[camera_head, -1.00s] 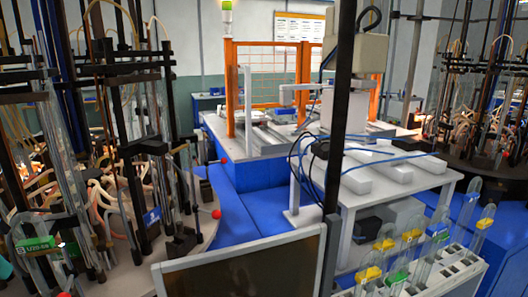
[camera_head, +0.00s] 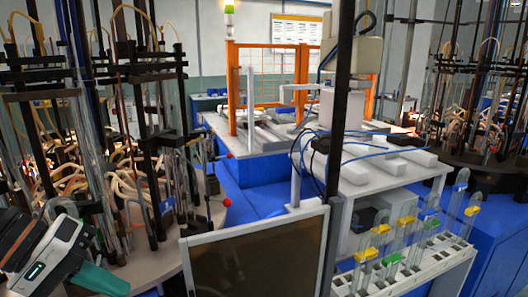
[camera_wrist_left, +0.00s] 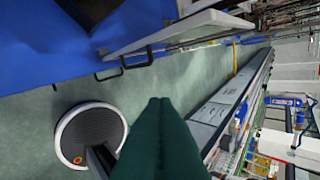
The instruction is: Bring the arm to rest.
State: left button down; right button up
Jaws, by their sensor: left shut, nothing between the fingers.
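My left arm's gripper (camera_head: 106,283) shows at the lower left of the head view, with a white and dark wrist body and green fingers. It points down and to the right, in front of the round table of glassware and apart from it as far as I can tell. In the left wrist view its green fingers (camera_wrist_left: 160,104) are pressed together with nothing between them, over bare floor (camera_wrist_left: 200,85). My right gripper is not in view.
A round glassware table (camera_head: 215,215) with rods and tubes stands close by at left. A dark-screened monitor (camera_head: 262,262) is front centre. A tube rack (camera_head: 440,266) with yellow- and green-labelled tubes is at lower right. A dark pole (camera_head: 340,130) stands upright near the middle.

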pick_arm(q)
jog(key=w+d+r+n+t+h, duration=0.1)
jog(key=d+r+n+t+h, duration=0.15)
jog(key=d+n+h, duration=0.4)
jog(key=w+d+r+n+t+h, duration=0.1)
jog(key=d+r+n+t+h, duration=0.2)
jog(key=n+h, duration=0.6)
jog(key=w+a+f+n+t+y, duration=0.35)
jog(key=n+t+y, duration=0.4)
jog(key=n, duration=0.75)
jog(key=w+a+f+n+t+y, duration=0.35)
jog(key=n+t+y, duration=0.35)
jog(key=n, duration=0.7)
jog(key=a+f+n+g+y, duration=0.45)
jog(key=f+n+y, duration=0.45)
jog(key=f+n, duration=0.3)
jog(key=s+d+f+n+g, duration=0.3)
jog(key=s+f+n+g, duration=1.05)
jog(key=s+f, duration=0.9)
notch_tip(320, 180, down, 25)
jog(key=m+g, duration=0.2)
jog(key=g, duration=0.1)
jog(key=s+a+f, duration=0.3)
jog(key=s+f, duration=1.3)
jog(key=f, duration=0.1)
jog(key=shift+s+a+g, duration=0.15)
jog(key=shift+s+g, duration=0.1)
jog(key=shift+g, duration=0.15)
